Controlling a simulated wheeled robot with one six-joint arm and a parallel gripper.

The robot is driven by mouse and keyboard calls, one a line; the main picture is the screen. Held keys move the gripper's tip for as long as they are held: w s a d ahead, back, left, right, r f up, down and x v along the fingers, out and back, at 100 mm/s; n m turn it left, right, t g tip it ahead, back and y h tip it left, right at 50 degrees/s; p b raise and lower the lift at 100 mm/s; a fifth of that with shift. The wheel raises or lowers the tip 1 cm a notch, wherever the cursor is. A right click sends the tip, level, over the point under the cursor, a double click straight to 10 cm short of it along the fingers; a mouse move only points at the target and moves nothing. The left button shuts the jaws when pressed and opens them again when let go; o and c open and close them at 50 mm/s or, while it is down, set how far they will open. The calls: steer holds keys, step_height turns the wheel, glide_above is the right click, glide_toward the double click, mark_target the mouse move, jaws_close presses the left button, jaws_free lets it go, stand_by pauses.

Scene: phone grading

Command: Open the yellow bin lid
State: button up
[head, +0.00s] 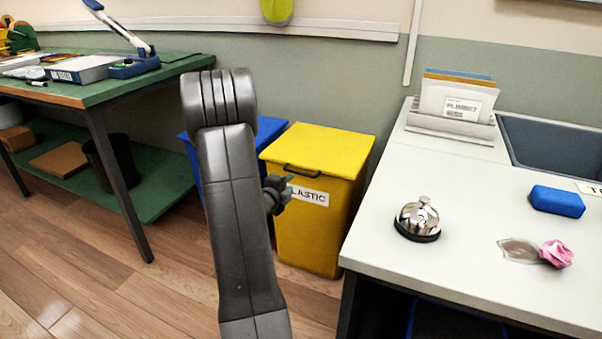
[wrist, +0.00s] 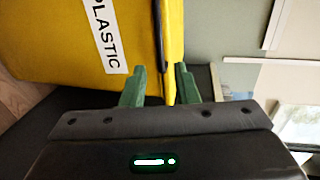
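The yellow bin (head: 313,226) stands on the floor beside the white counter, its lid (head: 325,146) lying flat and closed on top. A black handle (head: 300,172) sticks out at the lid's front edge. A white "PLASTIC" label (head: 312,197) is partly hidden by my gripper (head: 284,187), which is at the bin's front, close to the handle. In the wrist view, my gripper's green fingers (wrist: 161,84) are apart, with the black handle (wrist: 160,35) between them. Clear gaps show beside the handle, so the fingers do not look closed on it.
A blue bin (head: 272,127) stands left of the yellow one, partly behind my arm. The white counter (head: 460,225) at right carries a bell (head: 418,217), a blue block (head: 557,201) and a pink crumpled thing (head: 556,253). A green workbench (head: 130,72) stands left. Open wooden floor lies between.

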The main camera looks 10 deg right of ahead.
mark_target(301, 174)
steer(key=b+x, duration=0.1)
steer(key=x, duration=1)
steer(key=shift+w+f+b, duration=0.1)
steer(key=shift+b, duration=0.25)
jaws_close()
